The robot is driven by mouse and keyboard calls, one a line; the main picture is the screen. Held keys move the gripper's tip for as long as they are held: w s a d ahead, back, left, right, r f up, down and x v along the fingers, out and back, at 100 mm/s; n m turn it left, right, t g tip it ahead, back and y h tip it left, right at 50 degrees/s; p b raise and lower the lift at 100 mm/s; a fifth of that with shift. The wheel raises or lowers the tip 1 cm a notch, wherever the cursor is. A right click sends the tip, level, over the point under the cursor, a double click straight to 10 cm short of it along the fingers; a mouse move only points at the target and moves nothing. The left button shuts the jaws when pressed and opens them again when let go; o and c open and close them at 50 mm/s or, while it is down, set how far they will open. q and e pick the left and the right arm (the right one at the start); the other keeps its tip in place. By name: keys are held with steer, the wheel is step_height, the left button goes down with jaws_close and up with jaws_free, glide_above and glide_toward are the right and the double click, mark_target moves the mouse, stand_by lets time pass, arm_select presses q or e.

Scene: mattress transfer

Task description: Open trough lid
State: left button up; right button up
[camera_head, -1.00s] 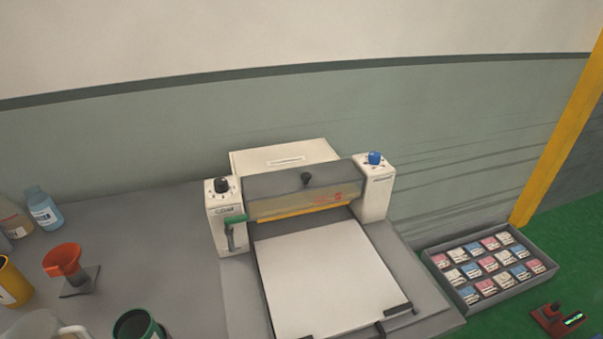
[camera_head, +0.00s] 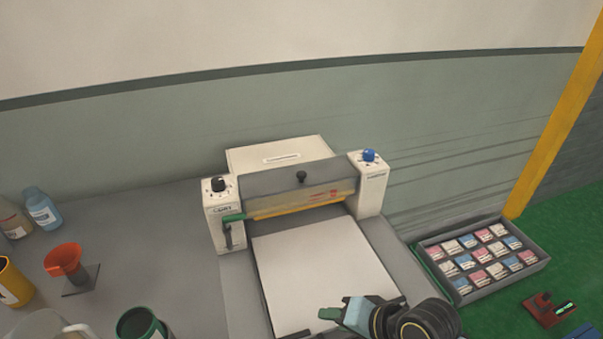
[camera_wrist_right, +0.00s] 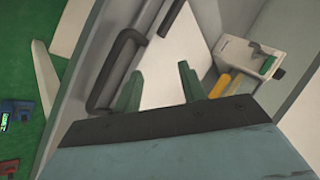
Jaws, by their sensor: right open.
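The trough lid (camera_head: 275,190) is a grey, partly see-through cover across the machine, between two white end posts. It looks closed. A black knob (camera_head: 301,176) stands on top of it. My right gripper (camera_head: 333,314) is low in the head view, over the front part of the white bed, below and well apart from the lid and knob. In the right wrist view its two green fingers (camera_wrist_right: 160,72) are spread with nothing between them. My left gripper is in neither view.
The white bed (camera_head: 310,262) lies in front of the lid. A green-handled lever (camera_head: 233,217) is on the left post and a blue knob (camera_head: 369,155) on the right one.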

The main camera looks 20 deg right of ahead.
steer(key=w+r+m+t+y, duration=0.3)
steer(key=w+r+m+t, duration=0.15)
steer(key=w+m, duration=0.55)
steer(key=m+t, duration=0.5)
steer(key=m, duration=0.9)
glide_toward(305, 177)
steer(key=shift+h, duration=0.4)
steer(key=b+x, duration=0.1)
steer(key=x, duration=1)
steer(key=shift+a+r+b, duration=0.2)
steer(key=shift+r+b, duration=0.05)
steer(key=shift+b, duration=0.1)
jaws_close()
